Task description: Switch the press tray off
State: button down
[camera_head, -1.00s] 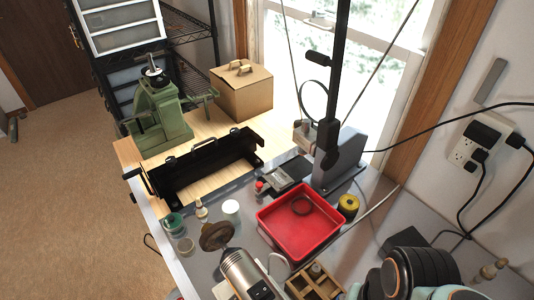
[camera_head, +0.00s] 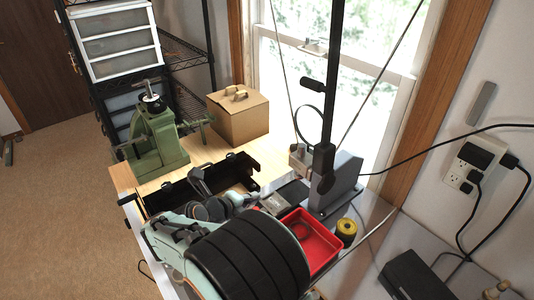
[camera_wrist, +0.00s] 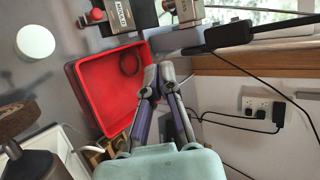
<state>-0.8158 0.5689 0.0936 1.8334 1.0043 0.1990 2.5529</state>
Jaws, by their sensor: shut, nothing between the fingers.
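No switch can be made out, and I cannot tell for sure which thing is the press tray. A red tray (camera_head: 322,252) lies on the bench, partly hidden by my arm in the head view. The wrist view shows the red tray (camera_wrist: 92,98) more fully, with a dark ring (camera_wrist: 131,63) inside.
A green press (camera_head: 153,140) and a cardboard box (camera_head: 238,117) stand behind the trough. A dark upright post (camera_head: 326,110) rises behind the red tray. Small boxes with red knobs (camera_wrist: 97,15), a white round cap (camera_wrist: 35,40) and a rusty disc (camera_wrist: 18,118) are around the tray.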

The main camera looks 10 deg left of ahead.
jog(key=s+a+f+n+y, duration=0.1)
jog(key=s+a+f+n, duration=0.2)
jog(key=s+a+f, duration=0.2)
jog(key=a+f, duration=0.1)
jog(key=a, duration=0.1)
jog(key=shift+s+a+f, duration=0.25)
jog(key=shift+a+f, duration=0.05)
jog(key=shift+f, duration=0.05)
send_near(278, 206)
jog(key=a, duration=0.1)
jog(key=a+f, duration=0.1)
jog(key=a, duration=0.1)
jog(key=a+f, duration=0.1)
jog(key=shift+a+f, duration=0.15)
jog(key=shift+a, duration=0.25)
jog(key=w+d, duration=0.7)
jog(key=shift+w+d, duration=0.3)
